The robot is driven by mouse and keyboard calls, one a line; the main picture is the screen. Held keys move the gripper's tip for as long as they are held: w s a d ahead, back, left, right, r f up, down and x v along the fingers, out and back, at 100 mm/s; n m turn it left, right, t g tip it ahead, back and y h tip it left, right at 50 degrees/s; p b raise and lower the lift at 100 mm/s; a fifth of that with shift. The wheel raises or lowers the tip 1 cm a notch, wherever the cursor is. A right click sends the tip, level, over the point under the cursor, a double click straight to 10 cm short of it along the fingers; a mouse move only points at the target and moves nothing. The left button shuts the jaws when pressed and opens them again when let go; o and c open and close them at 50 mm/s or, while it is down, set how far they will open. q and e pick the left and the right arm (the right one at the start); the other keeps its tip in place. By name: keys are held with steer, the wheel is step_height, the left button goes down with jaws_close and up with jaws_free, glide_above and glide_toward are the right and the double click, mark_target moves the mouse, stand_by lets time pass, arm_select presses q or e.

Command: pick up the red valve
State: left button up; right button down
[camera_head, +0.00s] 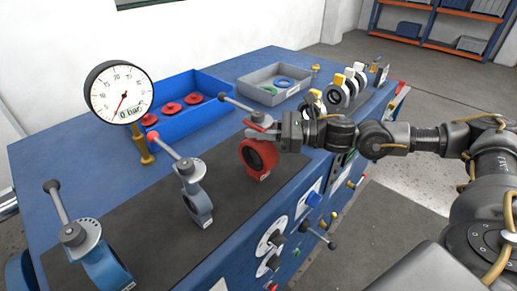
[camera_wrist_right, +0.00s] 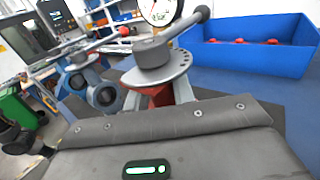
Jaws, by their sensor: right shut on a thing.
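The red valve (camera_head: 250,155) is upright at the right end of the black mat, with a red ring body and a grey lever with a dark knob on top. My right gripper (camera_head: 279,131) comes in from the right and is shut on its upper part, below the lever. In the right wrist view, the valve's grey toothed top disc (camera_wrist_right: 152,75) and a bit of its red neck (camera_wrist_right: 161,97) show just beyond the gripper; its ring is hidden there. I cannot tell whether its base touches the mat. My left gripper is not in view.
On the black mat (camera_head: 135,215) stand a grey-blue valve with a red knob (camera_head: 193,185) and a blue valve (camera_head: 95,260). Behind are a pressure gauge (camera_head: 119,92), a blue bin (camera_head: 190,122) with red rings and a grey tray (camera_head: 262,92). More valves (camera_head: 338,95) stand at right.

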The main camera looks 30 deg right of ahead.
steer(key=shift+r, duration=0.25)
steer(key=shift+r+b, duration=0.8)
steer(key=shift+b, duration=0.1)
steer(key=s+r+b, duration=1)
steer(key=s+r, duration=0.1)
steer(key=s, duration=0.3)
steer(key=shift+a+r, duration=0.15)
steer(key=shift+a, duration=0.2)
